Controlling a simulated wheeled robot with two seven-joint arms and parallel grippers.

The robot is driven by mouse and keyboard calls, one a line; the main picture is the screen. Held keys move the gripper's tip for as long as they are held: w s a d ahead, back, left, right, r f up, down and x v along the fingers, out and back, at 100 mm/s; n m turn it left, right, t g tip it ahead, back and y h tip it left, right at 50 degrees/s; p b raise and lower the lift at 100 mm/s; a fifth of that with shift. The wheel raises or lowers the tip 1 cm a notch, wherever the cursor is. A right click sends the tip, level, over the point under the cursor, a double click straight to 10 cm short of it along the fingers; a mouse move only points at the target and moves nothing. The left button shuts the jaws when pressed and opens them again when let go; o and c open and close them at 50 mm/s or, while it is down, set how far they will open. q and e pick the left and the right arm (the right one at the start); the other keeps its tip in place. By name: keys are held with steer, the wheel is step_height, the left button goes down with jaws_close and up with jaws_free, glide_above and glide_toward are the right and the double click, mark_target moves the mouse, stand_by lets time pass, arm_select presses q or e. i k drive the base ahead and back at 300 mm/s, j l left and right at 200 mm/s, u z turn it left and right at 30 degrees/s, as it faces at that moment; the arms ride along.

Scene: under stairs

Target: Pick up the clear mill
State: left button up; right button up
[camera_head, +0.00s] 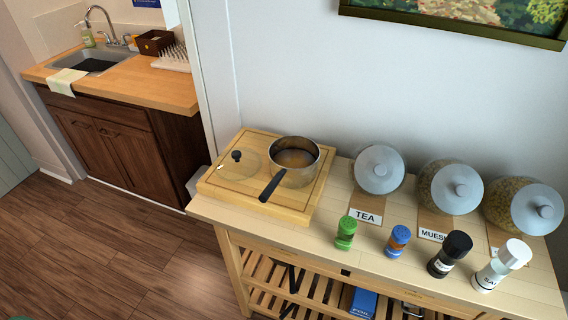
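The clear mill (502,266) has a see-through body, a white cap and a label that starts "SA". It stands upright near the front right of the wooden cart top (330,247). A dark mill with a black cap (450,254) stands just to its left, with a small gap between them. Neither of my grippers shows in the head view.
A blue-lidded shaker (397,241) and a green shaker (346,232) stand further left. Behind are the tea jar (379,170), muesli jar (451,187) and another jar (524,206). A saucepan (294,160) and glass lid (237,162) rest on a board (293,213).

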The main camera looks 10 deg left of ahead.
mark_target(485, 279)
steer(key=u, duration=0.25)
steer(key=z, duration=1.6)
